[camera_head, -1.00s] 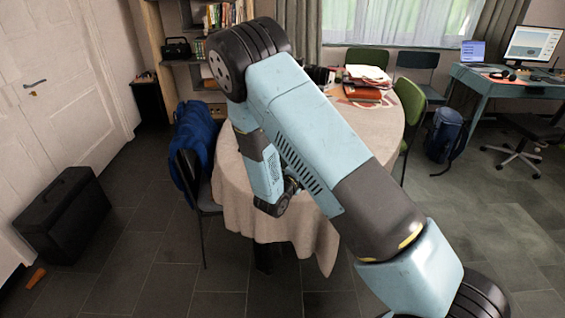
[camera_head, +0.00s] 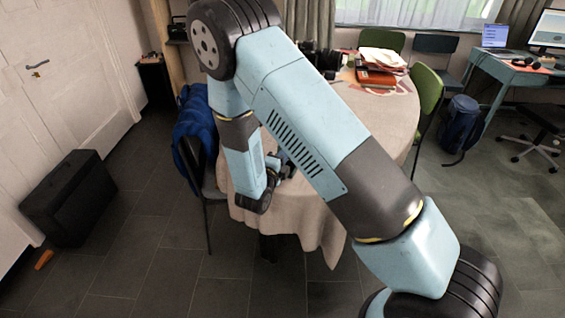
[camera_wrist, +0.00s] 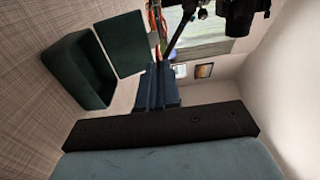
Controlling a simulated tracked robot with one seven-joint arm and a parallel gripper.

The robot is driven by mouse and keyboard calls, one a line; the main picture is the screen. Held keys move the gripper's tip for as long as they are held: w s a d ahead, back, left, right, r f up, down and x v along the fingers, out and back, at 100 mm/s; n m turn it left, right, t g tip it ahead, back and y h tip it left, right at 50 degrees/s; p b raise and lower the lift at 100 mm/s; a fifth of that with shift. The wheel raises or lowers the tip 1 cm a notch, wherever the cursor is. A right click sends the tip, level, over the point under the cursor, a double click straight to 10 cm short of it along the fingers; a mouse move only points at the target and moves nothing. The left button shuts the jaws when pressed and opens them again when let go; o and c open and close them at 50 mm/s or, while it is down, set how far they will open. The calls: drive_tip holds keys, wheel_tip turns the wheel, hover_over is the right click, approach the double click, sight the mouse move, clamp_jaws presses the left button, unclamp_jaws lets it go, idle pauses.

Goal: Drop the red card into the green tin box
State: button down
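A dark green open tin box (camera_wrist: 82,72) lies at the left of the wrist view, with its flat green lid (camera_wrist: 119,43) beside it, on the pale tablecloth. My gripper's blue fingers (camera_wrist: 156,84) stand close together in the middle of that view, to the right of the box and apart from it. They look shut, and I see no card clearly between them. Small red and orange shapes (camera_wrist: 155,25) show beyond the fingertips; I cannot tell if one is the red card.
The table with its beige cloth (camera_head: 300,225) stands ahead. A red folder (camera_head: 376,78) and papers (camera_head: 383,58) lie on its far side. A black camera (camera_wrist: 240,15) is near the wrist view's top. A chair with a blue jacket (camera_head: 195,135) is at the table's left.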

drive_tip(key=shift+f, duration=0.6)
drive_tip(key=c, duration=1.3)
unclamp_jaws()
drive_tip(key=v, duration=1.3)
drive_tip(key=shift+s+a, duration=0.2)
drive_tip(key=shift+s, duration=0.15)
